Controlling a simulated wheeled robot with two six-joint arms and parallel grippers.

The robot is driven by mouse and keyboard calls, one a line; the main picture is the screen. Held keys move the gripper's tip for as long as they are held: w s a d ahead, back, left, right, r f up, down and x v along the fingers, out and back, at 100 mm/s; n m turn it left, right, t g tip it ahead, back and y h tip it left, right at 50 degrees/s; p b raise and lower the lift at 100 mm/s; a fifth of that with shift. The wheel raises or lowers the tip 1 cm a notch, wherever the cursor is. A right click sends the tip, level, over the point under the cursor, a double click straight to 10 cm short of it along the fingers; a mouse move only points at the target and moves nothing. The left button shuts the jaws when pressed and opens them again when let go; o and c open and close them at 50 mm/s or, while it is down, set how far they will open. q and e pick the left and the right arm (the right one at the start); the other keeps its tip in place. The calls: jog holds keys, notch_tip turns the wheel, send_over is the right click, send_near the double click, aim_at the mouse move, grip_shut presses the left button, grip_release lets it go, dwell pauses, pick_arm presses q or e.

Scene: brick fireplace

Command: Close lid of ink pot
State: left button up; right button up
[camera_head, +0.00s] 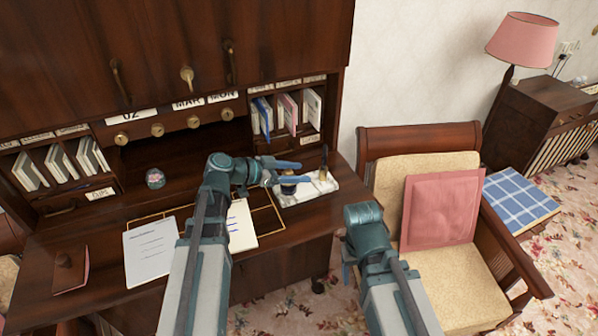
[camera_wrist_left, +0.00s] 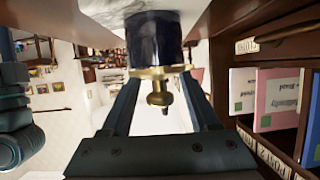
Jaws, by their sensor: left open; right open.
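The ink pot (camera_head: 288,188) is small and dark, and stands on a white marble stand (camera_head: 312,192) at the right of the desk. The left wrist view shows it upside down, as a dark blue pot (camera_wrist_left: 153,38) with a brass rim and a brass knobbed top piece (camera_wrist_left: 158,97). I cannot tell whether the lid is fully down. My left gripper (camera_head: 292,172) is open at the pot, its fingers on either side of the brass knob with gaps. My right gripper (camera_head: 347,268) is right of the desk, in front of the armchair, mostly hidden behind its wrist.
Papers (camera_head: 150,250) and a white sheet (camera_head: 240,226) lie on the desk, with a glass ball (camera_head: 155,178) behind. Pigeonholes with envelopes (camera_head: 286,112) rise behind the pot. An armchair (camera_head: 440,165) with a pink cushion (camera_head: 440,208) stands right of the desk.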

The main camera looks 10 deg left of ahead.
pick_arm(q)
jog(key=p+v, duration=0.4)
jog(key=v, duration=0.9)
jog(key=shift+p, duration=0.3)
